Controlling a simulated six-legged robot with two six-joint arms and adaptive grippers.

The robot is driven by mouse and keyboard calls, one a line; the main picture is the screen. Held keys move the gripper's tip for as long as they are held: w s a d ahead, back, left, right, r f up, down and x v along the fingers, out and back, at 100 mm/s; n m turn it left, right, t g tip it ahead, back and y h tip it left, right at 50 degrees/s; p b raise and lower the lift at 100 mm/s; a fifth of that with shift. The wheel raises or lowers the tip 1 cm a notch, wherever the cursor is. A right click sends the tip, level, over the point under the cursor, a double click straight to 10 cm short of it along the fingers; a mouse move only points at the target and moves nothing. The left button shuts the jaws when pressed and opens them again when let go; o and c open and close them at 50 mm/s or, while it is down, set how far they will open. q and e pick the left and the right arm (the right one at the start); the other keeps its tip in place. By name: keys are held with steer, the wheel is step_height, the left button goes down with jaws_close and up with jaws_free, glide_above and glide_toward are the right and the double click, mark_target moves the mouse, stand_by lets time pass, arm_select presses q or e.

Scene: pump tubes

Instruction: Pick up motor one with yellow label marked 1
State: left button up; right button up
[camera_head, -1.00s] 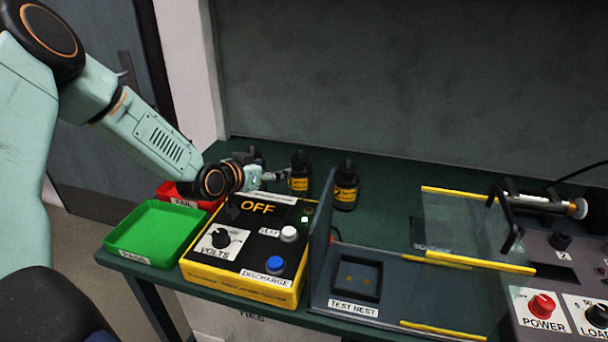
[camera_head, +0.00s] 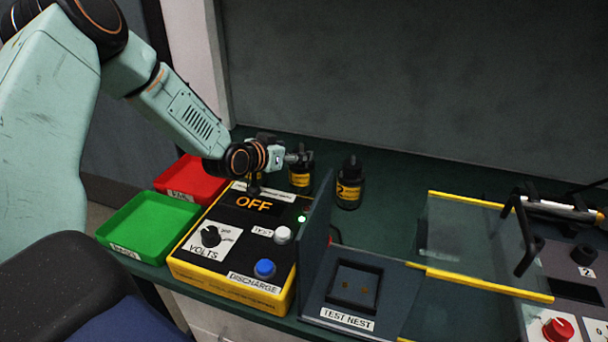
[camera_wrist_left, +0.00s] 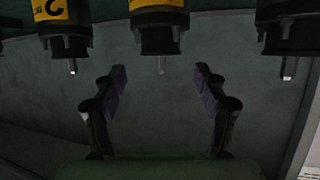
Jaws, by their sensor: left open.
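Black motors with yellow labels stand upright at the back of the bench. The middle motor (camera_head: 300,180) has a label whose number I cannot read. The motor to its right (camera_head: 349,192) is labelled 2. A third dark one is mostly hidden behind my left arm. My left gripper (camera_head: 293,158) is open and overlaps the top of the middle motor in the head view. In the left wrist view, the picture is upside down; the open fingers (camera_wrist_left: 160,80) straddle the line of the middle motor (camera_wrist_left: 160,35), with nothing between them. My right gripper is not in view.
The yellow-black tester box (camera_head: 235,245), reading OFF, sits below my left arm. A green tray (camera_head: 150,228) and red tray (camera_head: 190,180) are left of it. A grey upright panel (camera_head: 314,240), the test nest (camera_head: 354,285) and a clear guard (camera_head: 465,235) lie to the right.

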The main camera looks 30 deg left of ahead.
mark_target(300, 150)
arm_select(q)
steer(key=shift+w+a+f, duration=0.15)
steer(key=shift+w+f, duration=0.05)
steer(key=shift+f, duration=0.15)
steer(key=x, duration=0.2)
steer(key=b+x, duration=0.1)
steer(key=x, duration=0.1)
steer(key=shift+f, duration=0.4)
steer(key=shift+w+d, duration=0.3)
steer(key=shift+a, duration=0.3)
steer(key=shift+d, duration=0.2)
steer(key=c, duration=0.6)
steer(key=shift+a, duration=0.15)
steer(key=shift+c, duration=1.4)
jaws_close()
steer(key=shift+w+r, duration=0.1)
steer(key=shift+r, duration=0.2)
